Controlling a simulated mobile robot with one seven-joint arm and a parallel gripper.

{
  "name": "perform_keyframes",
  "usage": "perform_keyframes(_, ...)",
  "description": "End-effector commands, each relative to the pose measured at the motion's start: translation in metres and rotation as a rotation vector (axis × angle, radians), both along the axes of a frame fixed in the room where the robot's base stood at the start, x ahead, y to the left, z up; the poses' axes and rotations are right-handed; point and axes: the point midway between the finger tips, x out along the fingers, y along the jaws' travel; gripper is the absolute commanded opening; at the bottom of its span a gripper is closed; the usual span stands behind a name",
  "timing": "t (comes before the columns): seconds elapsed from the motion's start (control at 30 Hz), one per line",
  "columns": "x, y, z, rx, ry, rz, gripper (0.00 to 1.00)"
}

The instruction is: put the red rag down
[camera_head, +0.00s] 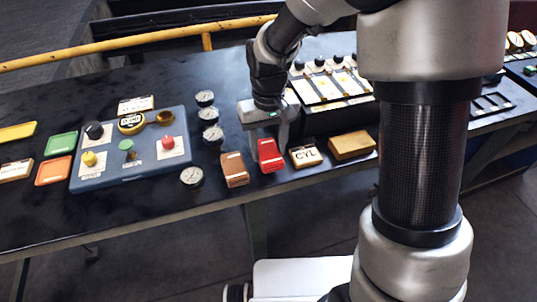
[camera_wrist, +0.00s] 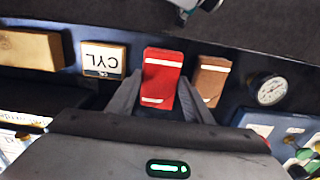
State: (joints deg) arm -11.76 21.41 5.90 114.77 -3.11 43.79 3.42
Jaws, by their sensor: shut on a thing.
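The red rag (camera_head: 270,155) is a folded red block with white bands, near the front edge of the dark bench. My gripper (camera_head: 268,148) points down over it, with its fingers on the rag's two sides. In the wrist view the red rag (camera_wrist: 161,77) sits between the fingertips of my gripper (camera_wrist: 160,95), which is shut on it. The rag appears at or just above the bench top; I cannot tell whether it touches.
A brown folded rag (camera_head: 234,170) lies close on the left. A CYL block (camera_head: 306,156) and a tan wooden block (camera_head: 351,145) lie on the right. A yellow rail (camera_head: 130,49) runs behind.

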Motion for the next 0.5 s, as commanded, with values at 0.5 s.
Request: perform_keyframes(0.5,0.0,0.0,-0.029,0.0,0.0,0.0,0.28)
